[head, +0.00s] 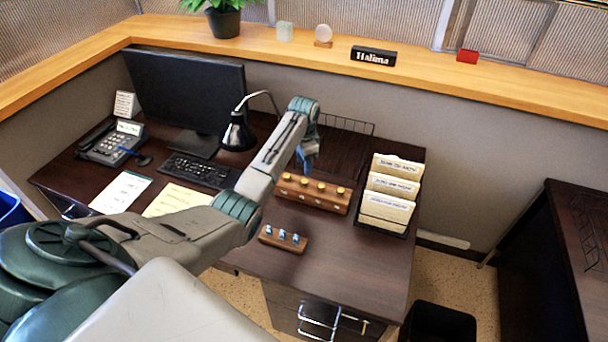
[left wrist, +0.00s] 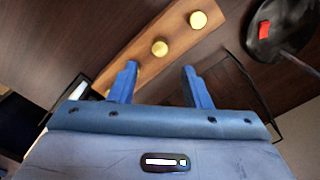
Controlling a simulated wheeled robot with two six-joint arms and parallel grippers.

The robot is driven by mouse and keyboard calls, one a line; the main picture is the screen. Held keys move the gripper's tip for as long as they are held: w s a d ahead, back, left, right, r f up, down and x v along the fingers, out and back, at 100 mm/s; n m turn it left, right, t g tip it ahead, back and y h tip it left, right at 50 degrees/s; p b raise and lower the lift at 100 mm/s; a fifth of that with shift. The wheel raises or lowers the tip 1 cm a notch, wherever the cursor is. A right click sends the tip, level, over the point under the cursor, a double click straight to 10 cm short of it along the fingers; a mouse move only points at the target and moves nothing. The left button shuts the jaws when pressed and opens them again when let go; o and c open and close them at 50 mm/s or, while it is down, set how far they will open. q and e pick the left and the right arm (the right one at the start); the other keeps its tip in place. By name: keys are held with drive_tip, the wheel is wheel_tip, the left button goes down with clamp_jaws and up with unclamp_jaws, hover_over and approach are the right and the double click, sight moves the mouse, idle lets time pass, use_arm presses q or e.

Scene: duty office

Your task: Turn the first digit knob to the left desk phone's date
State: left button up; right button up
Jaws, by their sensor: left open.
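A wooden block (head: 313,195) with a row of several yellow knobs stands on the desk; its leftmost knob (head: 286,176) is just below my left gripper (head: 306,163). In the left wrist view the block (left wrist: 130,43) runs diagonally beyond my open blue fingers (left wrist: 160,82). Two round knobs, one in the middle (left wrist: 160,48) and one near the top (left wrist: 198,19), show clearly; another is partly behind the left finger. Nothing is between the fingers. The left desk phone (head: 108,145) has a lit display (head: 130,127), too small to read. My right gripper is out of view.
A smaller wooden block (head: 283,240) sits in front. A card rack (head: 388,195) is to the right. The desk's front right is clear.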

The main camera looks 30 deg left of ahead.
use_arm(q)
drive_tip(key=shift+r, duration=1.5)
drive_tip(key=shift+f, duration=0.1)
